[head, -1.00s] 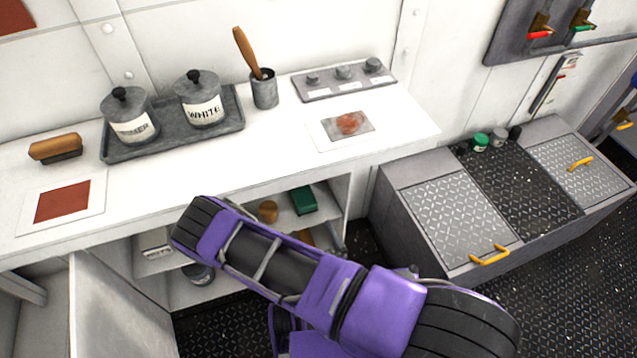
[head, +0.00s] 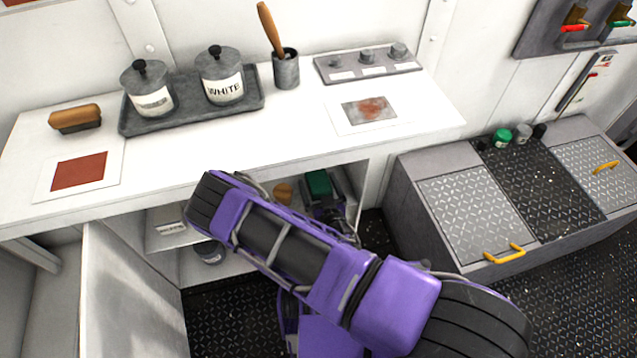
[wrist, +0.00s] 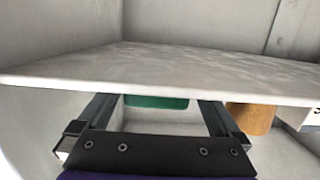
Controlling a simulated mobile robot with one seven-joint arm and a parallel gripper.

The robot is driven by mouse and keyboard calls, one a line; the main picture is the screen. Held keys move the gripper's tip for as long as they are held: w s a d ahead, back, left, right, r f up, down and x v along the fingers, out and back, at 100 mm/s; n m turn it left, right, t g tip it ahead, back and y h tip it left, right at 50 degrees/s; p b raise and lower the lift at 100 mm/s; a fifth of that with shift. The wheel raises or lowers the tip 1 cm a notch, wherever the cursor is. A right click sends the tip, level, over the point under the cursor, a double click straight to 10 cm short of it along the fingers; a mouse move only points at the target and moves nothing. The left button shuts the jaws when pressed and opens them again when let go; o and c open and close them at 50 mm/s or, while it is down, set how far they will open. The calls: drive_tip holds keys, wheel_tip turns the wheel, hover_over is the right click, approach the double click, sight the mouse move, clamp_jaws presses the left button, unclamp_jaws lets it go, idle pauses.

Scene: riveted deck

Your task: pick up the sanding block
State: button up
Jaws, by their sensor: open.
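A green block (head: 318,184), which looks like the sanding block, stands on the shelf inside the open cabinet under the counter. My gripper (head: 322,200) reaches into the cabinet close to it, partly hidden behind my purple arm. In the wrist view, which looks upside down, the green block (wrist: 157,102) shows between the two spread dark fingers of my gripper (wrist: 157,105). The pale shelf edge hides part of the block and the fingertips. The gripper is open, with no visible grip on the block.
A round wooden item (wrist: 252,118) stands beside the block, outside the fingers. The shelf (wrist: 160,75) runs close along the fingers. A labelled box (head: 168,228) is at the cabinet's left. A wood-topped brush-like item (head: 76,118) and lidded pots (head: 220,80) stand on the counter.

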sight(316, 175)
drive_tip(key=x, duration=0.4)
drive_tip(key=shift+d+f, duration=0.1)
drive_tip(key=shift+d, duration=0.05)
drive_tip(key=c, duration=1.5)
wheel_tip(316, 175, up, 10)
drive_tip(key=shift+f+p, duration=0.25)
drive_tip(key=shift+p, duration=0.55)
drive_tip(key=shift+c, duration=0.2)
drive_tip(key=shift+r, duration=0.25)
drive_tip(key=shift+s, duration=0.1)
